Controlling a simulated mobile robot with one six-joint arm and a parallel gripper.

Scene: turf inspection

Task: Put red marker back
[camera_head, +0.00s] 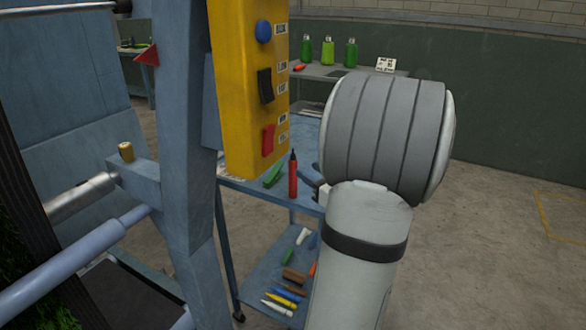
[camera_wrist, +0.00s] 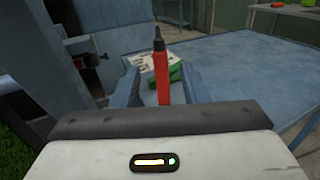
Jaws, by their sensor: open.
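The red marker (camera_head: 293,178) is upright with its dark tip up, at the blue cart's top (camera_head: 240,188) in the head view. In the wrist view the red marker (camera_wrist: 162,78) stands between the two fingers of my gripper (camera_wrist: 158,88). The fingers are apart, with a visible gap on each side of the marker. The marker's lower end is hidden behind my gripper body, so I cannot tell what it rests on. In the head view my gripper (camera_head: 319,188) is mostly hidden by my arm, just right of the marker.
A green item (camera_head: 273,176) lies on the cart, left of the marker. The cart's lower shelf (camera_head: 258,277) holds several markers and small items. A yellow control box (camera_head: 240,90) hangs close by on a blue frame (camera_head: 183,150). A back table (camera_head: 325,72) carries green bottles.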

